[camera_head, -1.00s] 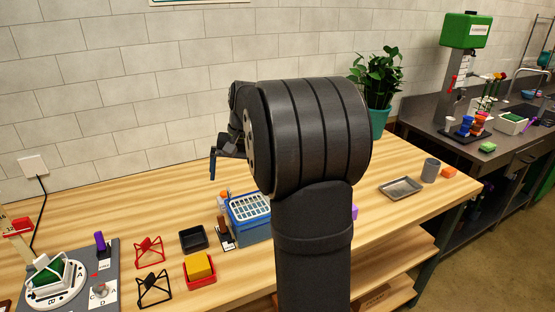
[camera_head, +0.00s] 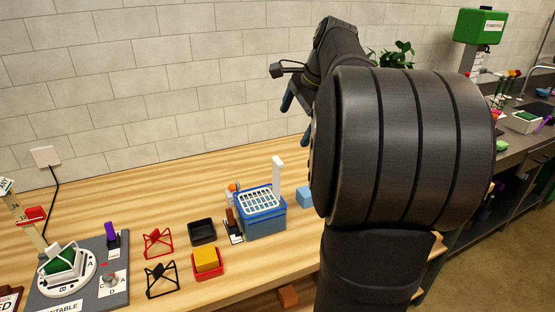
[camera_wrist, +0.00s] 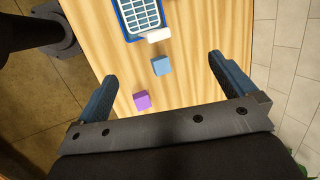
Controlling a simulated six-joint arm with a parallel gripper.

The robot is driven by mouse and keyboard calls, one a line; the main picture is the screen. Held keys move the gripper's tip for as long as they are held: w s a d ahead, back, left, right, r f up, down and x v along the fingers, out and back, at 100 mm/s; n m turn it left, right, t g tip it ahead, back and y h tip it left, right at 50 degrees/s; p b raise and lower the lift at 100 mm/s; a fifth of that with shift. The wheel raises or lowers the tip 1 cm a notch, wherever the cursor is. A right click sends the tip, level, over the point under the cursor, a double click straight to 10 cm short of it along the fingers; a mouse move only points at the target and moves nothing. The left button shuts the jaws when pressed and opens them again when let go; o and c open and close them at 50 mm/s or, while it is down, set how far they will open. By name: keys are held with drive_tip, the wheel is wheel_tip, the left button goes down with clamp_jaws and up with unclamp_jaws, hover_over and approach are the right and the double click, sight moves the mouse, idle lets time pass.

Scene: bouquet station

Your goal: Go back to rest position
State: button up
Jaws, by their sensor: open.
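My gripper (camera_wrist: 165,88) is open and empty in the wrist view, its two blue fingers spread wide above the wooden bench. In the head view my gripper (camera_head: 296,112) is raised over the back of the bench, left of my large dark arm link, and partly hidden by it. Between the fingers, well below, a purple cube (camera_wrist: 142,100) and a blue cube (camera_wrist: 161,66) rest on the bench. The blue cube also shows in the head view (camera_head: 306,196), beside my arm.
A blue basket with a white grid top (camera_head: 262,222) stands mid-bench, with a white upright post (camera_head: 277,172) behind it. A black tray (camera_head: 202,232), a yellow block (camera_head: 206,259) and red and black wire stands lie left. A turntable station (camera_head: 66,268) is far left. My arm hides the bench's right part.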

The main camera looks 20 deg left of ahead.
drive_tip(key=shift+x, duration=2.35)
drive_tip(key=shift+r, duration=0.1)
drive_tip(key=w+v, duration=0.1)
drive_tip(key=v, duration=0.8)
drive_tip(key=shift+s+d+r, duration=0.2)
drive_tip(key=shift+s+r, duration=0.2)
drive_tip(key=shift+s, duration=0.15)
drive_tip(key=shift+c, duration=0.2)
